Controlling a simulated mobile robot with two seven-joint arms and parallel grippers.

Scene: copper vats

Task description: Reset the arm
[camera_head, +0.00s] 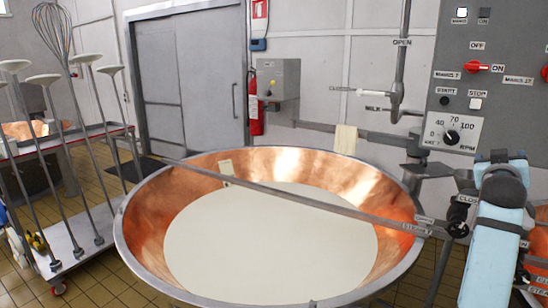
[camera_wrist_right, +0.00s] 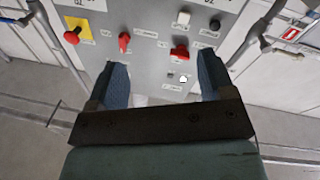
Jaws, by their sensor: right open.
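My right arm (camera_head: 490,250) comes in at the right edge of the head view, light blue with dark joints, raised in front of the grey control panel (camera_head: 455,90). My right gripper shows in the right wrist view (camera_wrist_right: 163,78), its two blue fingers spread apart with nothing held between them. Beyond the fingers is the control panel (camera_wrist_right: 150,20) with red knobs and a red button on yellow. In the head view, the right gripper's fingers are hard to make out. My left gripper is not in view.
A copper vat (camera_head: 160,220) of white liquid (camera_head: 270,240) fills the middle, with a metal bar (camera_head: 300,195) across it. A cart with upright tools (camera_head: 75,245) stands left. A metal pipe (camera_head: 400,70) hangs beside the panel. A grey door (camera_head: 185,80) is behind.

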